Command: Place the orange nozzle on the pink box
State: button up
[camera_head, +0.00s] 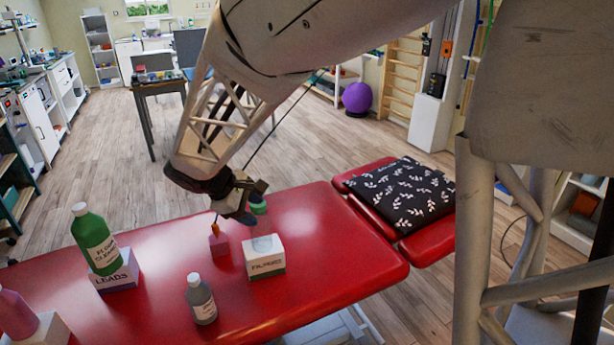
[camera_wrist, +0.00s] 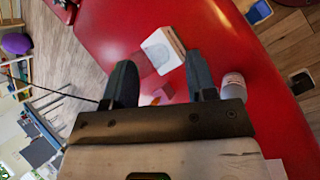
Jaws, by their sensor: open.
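The small pink box (camera_head: 219,245) stands on the red couch, below and slightly left of my gripper in the head view. A small orange piece, apparently the nozzle (camera_head: 214,228), shows at its top; I cannot tell exactly how it sits there. In the wrist view, part of the pink box (camera_wrist: 164,92) shows between my fingers, mostly hidden by the gripper body. My gripper (camera_head: 240,205) is open, with its two dark fingers apart (camera_wrist: 160,82). It is above the couch and nothing is visibly held between the fingertips.
A white box (camera_head: 265,262) stands right of the pink box, with something translucent on it. A green-topped item (camera_head: 258,207) is behind. A grey bottle (camera_head: 201,300) is in front. A green bottle (camera_head: 95,241) stands on the LEADS box (camera_head: 118,272).

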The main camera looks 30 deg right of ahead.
jog(key=s+r+m+y, duration=0.2)
jog(key=s+m, duration=0.1)
jog(key=s, duration=0.5)
jog(key=s+d+r+m+t+y, duration=0.1)
jog(key=s+m, duration=0.3)
jog(key=s, duration=0.5)
jog(key=s+d+r+m+t+y, duration=0.1)
jog(key=s+r+m+y, duration=0.2)
jog(key=s, duration=0.6)
jog(key=shift+y, duration=0.4)
jog(key=shift+s, duration=0.1)
